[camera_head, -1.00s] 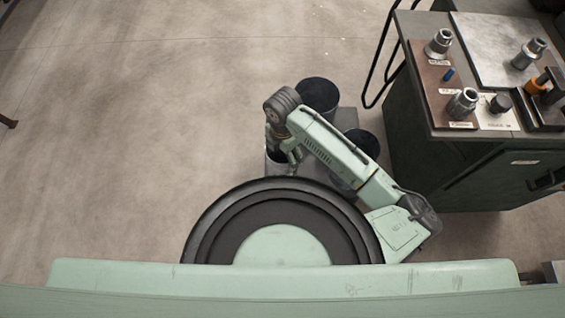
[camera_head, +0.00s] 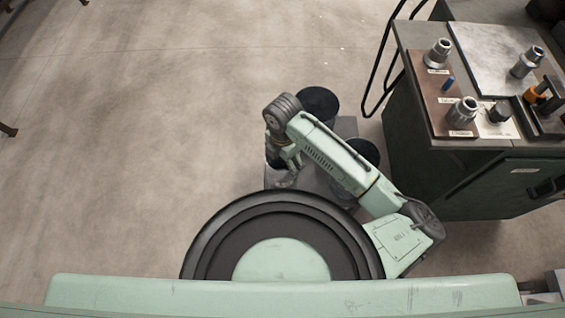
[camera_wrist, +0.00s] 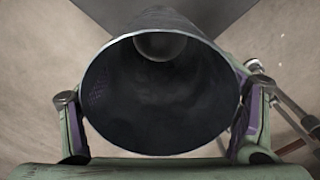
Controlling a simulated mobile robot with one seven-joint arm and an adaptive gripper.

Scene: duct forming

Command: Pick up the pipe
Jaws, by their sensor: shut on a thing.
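A dark grey, hollow pipe (camera_wrist: 160,105) fills the middle of the wrist view, its open round end facing the camera. The two fingers of my gripper (camera_wrist: 160,122) stand at its left and right sides, shut on it. A lighter round shape shows inside the bore; I cannot tell what it is. In the head view my gripper (camera_head: 287,168) points down at the near left of a grey stand, and my arm hides most of the pipe there. I cannot tell whether the pipe is clear of the stand.
Two more dark round cylinders, a far one (camera_head: 318,103) and a right one (camera_head: 366,153), are at the grey stand (camera_head: 346,126). A dark green workbench (camera_head: 440,170) with metal fittings (camera_head: 438,52) stands at right.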

